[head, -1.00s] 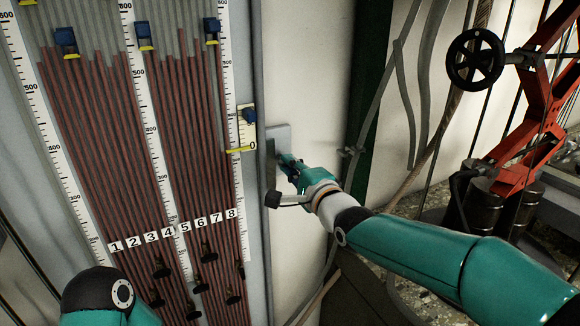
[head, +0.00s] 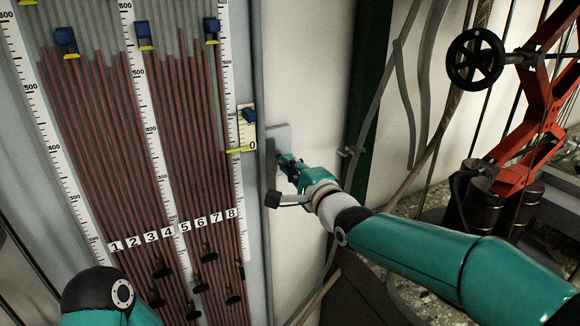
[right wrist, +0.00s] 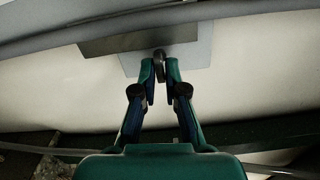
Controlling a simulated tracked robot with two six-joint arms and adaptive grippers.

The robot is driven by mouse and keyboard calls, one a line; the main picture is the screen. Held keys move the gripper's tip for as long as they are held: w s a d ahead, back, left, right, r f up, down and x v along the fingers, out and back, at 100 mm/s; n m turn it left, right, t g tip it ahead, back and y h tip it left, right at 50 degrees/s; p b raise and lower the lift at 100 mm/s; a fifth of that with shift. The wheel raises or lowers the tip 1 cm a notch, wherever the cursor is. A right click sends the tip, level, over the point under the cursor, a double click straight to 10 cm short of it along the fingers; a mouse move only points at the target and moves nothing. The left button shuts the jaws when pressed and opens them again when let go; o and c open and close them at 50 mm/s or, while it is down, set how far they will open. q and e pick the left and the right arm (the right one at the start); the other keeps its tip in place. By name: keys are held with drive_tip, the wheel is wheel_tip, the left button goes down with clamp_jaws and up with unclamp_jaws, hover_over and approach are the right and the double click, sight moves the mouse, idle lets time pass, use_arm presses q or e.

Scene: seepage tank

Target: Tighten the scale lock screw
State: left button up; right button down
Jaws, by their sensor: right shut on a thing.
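The scale lock screw (right wrist: 159,58) shows in the right wrist view as a small dark round knob in front of a grey plate. My right gripper (right wrist: 160,72) is shut on it, one finger on each side. In the head view my right gripper (head: 285,161) reaches the grey plate (head: 282,131) at the board's right edge, and its fingers hide the screw. A small scale (head: 247,128) with a blue slider and a yellow pointer near 0 sits just left of the plate. My left arm shows at the bottom left; its gripper is out of view.
The board (head: 190,150) carries several reddish tubes, white scales and blue sliders with yellow pointers. Black clamps (head: 208,252) stick out low on it. A red frame with a black handwheel (head: 475,59) stands at the right. Grey hoses hang between, beside a dark green post.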

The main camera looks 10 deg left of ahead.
drive_tip(key=shift+d+f, duration=0.1)
drive_tip(key=shift+f, duration=0.3)
drive_tip(key=c, duration=1.3)
unclamp_jaws()
drive_tip(key=shift+w, duration=0.1)
drive_tip(key=shift+r, duration=0.15)
drive_tip(key=shift+r, duration=0.1)
drive_tip(key=v, duration=1.2)
